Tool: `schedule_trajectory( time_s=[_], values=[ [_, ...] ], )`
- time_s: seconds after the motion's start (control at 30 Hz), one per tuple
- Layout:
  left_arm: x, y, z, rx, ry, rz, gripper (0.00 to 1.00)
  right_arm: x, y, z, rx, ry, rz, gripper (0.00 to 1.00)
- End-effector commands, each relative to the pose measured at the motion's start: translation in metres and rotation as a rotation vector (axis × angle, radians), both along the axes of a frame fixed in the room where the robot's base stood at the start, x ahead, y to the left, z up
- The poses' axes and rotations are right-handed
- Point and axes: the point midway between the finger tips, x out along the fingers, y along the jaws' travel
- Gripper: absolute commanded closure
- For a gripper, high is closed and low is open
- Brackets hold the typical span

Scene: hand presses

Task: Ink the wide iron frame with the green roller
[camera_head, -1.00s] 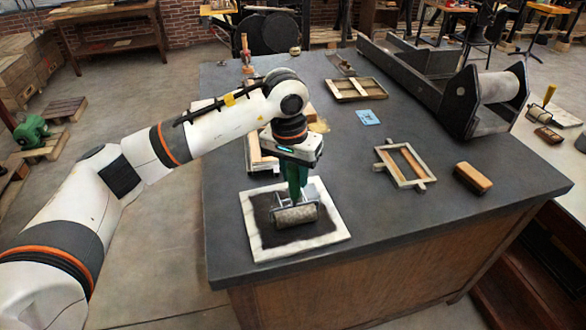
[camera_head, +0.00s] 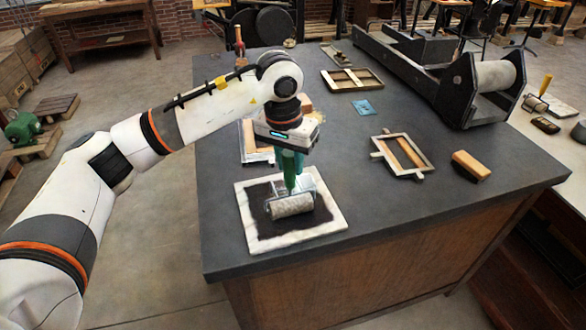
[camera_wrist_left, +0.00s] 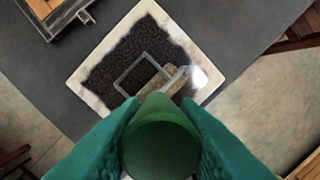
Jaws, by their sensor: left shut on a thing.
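My left gripper (camera_head: 291,168) is shut on the green handle (camera_wrist_left: 160,148) of the roller, between its two teal fingers. The pale grey roller cylinder (camera_head: 292,206) is over the dark ink patch on a white-rimmed slab (camera_head: 334,224). I cannot tell whether it touches the ink. In the left wrist view the handle hides part of the roller (camera_wrist_left: 165,83). One iron frame (camera_head: 426,172) with wood inside lies right of the slab; another (camera_head: 352,88) lies farther back. I cannot tell for certain which is the wide one. My right gripper is not in view.
Another framed piece (camera_head: 246,150) lies behind the slab, partly hidden by my arm. A wooden block (camera_head: 471,166) lies at right, a blue card (camera_head: 364,107) in the middle, and a dark press (camera_head: 456,95) at the back right. Bare tabletop separates the slab from the right-hand frame.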

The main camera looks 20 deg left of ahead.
Motion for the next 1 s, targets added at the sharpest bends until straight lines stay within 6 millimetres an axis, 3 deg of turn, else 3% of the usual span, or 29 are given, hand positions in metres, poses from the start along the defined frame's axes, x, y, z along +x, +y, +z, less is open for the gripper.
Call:
schedule_trajectory(
  time_s=[1.0],
  values=[
    [0.043, 0.031, 0.002, -0.001, -0.001, 0.001, 0.91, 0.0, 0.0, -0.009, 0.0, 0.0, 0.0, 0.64]
  ],
)
